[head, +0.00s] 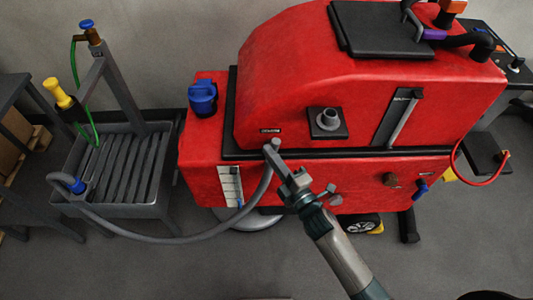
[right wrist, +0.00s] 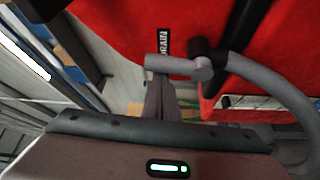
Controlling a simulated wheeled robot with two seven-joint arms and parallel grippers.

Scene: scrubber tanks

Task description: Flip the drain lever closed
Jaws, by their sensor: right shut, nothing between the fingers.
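My right gripper (head: 278,156) is shut and empty, in front of the red machine's side (head: 215,143). Its fingers point up and left to the end of a grey hose (head: 262,185), just below a small dark label (head: 270,131). In the right wrist view, the shut fingers (right wrist: 160,98) reach up to a short grey cylinder (right wrist: 172,66) at the hose's dark fitting (right wrist: 207,52). I cannot tell whether they touch it. This grey cylinder may be the drain lever, but the pictures do not settle it. My left gripper is not in view.
The hose loops left to a blue fitting (head: 75,184) at a grey slatted basin (head: 152,127). A brown knob (head: 391,180) and a blue handle (head: 421,189) sit low on the machine's right. Grey floor (head: 200,275) is open in front.

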